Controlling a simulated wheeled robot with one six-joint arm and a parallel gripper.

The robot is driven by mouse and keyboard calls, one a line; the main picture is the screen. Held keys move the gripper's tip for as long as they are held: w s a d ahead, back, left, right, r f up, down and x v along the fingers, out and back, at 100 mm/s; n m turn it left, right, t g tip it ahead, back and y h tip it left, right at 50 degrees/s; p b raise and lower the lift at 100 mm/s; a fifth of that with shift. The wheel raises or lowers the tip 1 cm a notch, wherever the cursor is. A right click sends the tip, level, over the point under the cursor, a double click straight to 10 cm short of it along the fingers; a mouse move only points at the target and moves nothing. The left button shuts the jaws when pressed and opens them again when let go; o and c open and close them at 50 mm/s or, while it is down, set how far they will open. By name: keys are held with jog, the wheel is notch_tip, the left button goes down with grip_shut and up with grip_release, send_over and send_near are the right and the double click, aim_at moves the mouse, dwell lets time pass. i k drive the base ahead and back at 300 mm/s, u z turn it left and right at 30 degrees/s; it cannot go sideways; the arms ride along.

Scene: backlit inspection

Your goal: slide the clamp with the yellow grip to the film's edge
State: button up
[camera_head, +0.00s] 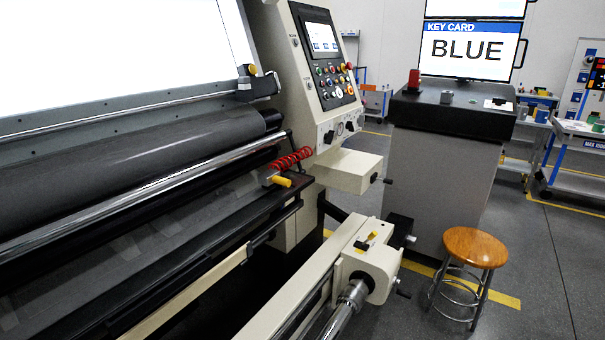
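A dark clamp (257,88) with a small yellow grip (252,70) sits at the right end of the rail (120,115) below a bright white lit panel (110,50). A separate yellow handle (281,181) with a red coiled cord (293,159) lies lower down, beside the rollers. A dark grey sheet or roll (130,150) runs across the machine under the rail. I cannot make out a distinct film edge against the glare. My gripper is not in view.
A cream control column (312,75) with buttons and a screen stands right of the clamp. A cream housing with a metal shaft (347,305) juts out at lower centre. A wooden stool (474,247) and grey cabinet (440,175) stand at right.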

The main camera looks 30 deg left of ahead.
aim_at(270, 176)
jog(key=u, duration=0.45)
jog(key=i, duration=1.35)
jog(key=u, duration=0.75)
